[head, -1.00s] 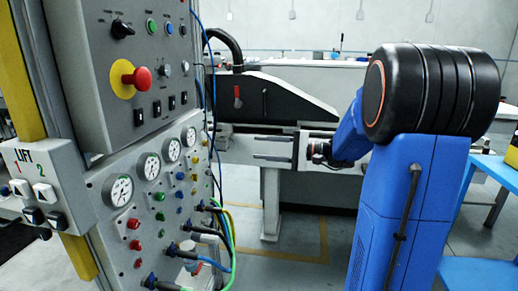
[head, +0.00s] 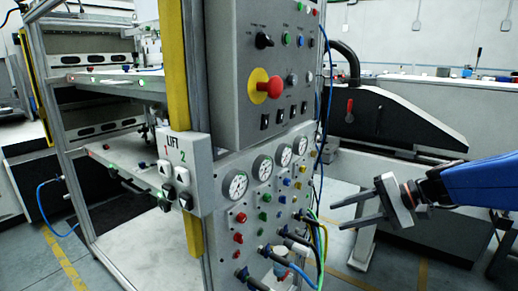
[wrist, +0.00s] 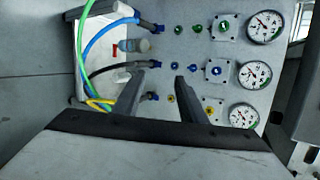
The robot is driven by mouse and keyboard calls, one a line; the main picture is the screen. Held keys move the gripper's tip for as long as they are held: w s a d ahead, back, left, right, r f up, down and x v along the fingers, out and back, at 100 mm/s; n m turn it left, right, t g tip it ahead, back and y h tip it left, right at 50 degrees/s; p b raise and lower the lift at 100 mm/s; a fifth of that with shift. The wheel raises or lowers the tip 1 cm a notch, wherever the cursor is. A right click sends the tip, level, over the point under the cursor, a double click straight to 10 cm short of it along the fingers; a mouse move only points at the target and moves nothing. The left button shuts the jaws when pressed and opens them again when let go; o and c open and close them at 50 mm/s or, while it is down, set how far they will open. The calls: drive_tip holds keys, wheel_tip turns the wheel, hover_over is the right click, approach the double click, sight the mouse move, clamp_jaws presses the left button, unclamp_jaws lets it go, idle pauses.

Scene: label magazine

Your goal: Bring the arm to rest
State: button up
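My gripper (head: 337,214) is at the right of the head view, at the end of my blue arm (head: 488,182). Its two long grey fingers point left, toward the control panel (head: 262,182). The fingers stand apart with nothing between them. In the wrist view, the gripper (wrist: 160,77) also shows open and empty. The panel's gauges, buttons and plugged hoses lie beyond the fingertips there. I see no contact with the panel, but the exact gap is hard to tell. Most of the arm is outside the head view.
The panel has a red emergency stop (head: 275,88) and coloured hoses (head: 321,255) hanging at its lower right. A LIFT switch box (head: 183,172) sits on the yellow post. A shelved metal frame (head: 105,75) stands left. A black-covered machine (head: 385,117) stands behind the gripper.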

drive_tip(key=s+a+f+n+g+h, duration=0.1)
drive_tip(key=s+f+n+g+h, duration=0.3)
drive_tip(key=s, duration=0.7)
drive_tip(key=s+d+f+n+t+h, duration=0.2)
drive_tip(key=s+d+f+t+h, duration=0.2)
drive_tip(key=s+d+h, duration=0.2)
drive_tip(key=shift+s+d+t+h, duration=0.4)
drive_tip(key=shift+s+h, duration=0.1)
drive_tip(key=shift+s, duration=0.6)
drive_tip(key=shift+a, duration=0.1)
